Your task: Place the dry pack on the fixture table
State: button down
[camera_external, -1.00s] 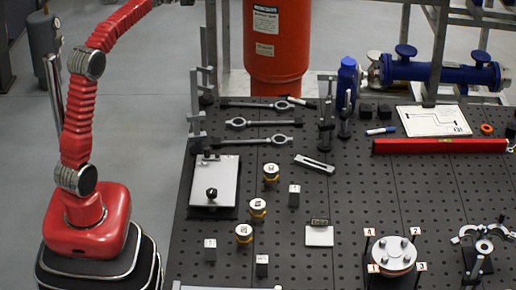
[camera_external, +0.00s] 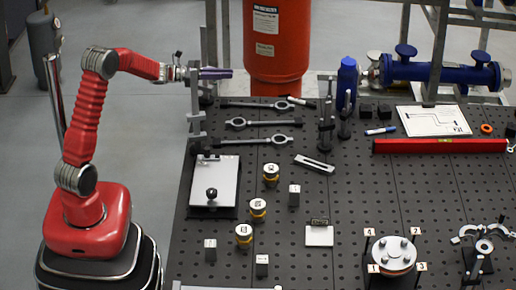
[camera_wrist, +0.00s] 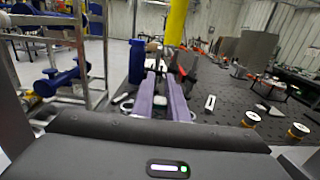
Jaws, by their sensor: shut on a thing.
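My gripper (camera_external: 216,73) is above the far left corner of the fixture table (camera_external: 345,205), its purple fingers pointing right. In the wrist view my gripper (camera_wrist: 161,88) is shut on a small pale thing (camera_wrist: 160,103), taken to be the dry pack. The fingers mostly hide it, so its shape and label do not show. The table is a black perforated top. A white square pad (camera_external: 319,236) with a small dark label block behind it lies at its front middle.
Several yellow-banded pieces (camera_external: 257,209) and small grey blocks stand on the left half. Near my gripper stand an upright grey clamp post (camera_external: 196,110) and a red cylinder (camera_external: 276,45). A flanged disc (camera_external: 394,255) sits front right. Bare table lies around the white pad.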

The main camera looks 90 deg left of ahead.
notch_tip(320, 180, down, 7)
dwell(0.5)
jog(key=shift+f, duration=3.15)
jog(key=shift+f, duration=1.9)
jog(key=c, duration=1.7)
grip_release()
jog(key=shift+c, duration=0.2)
jog(key=shift+s, duration=0.1)
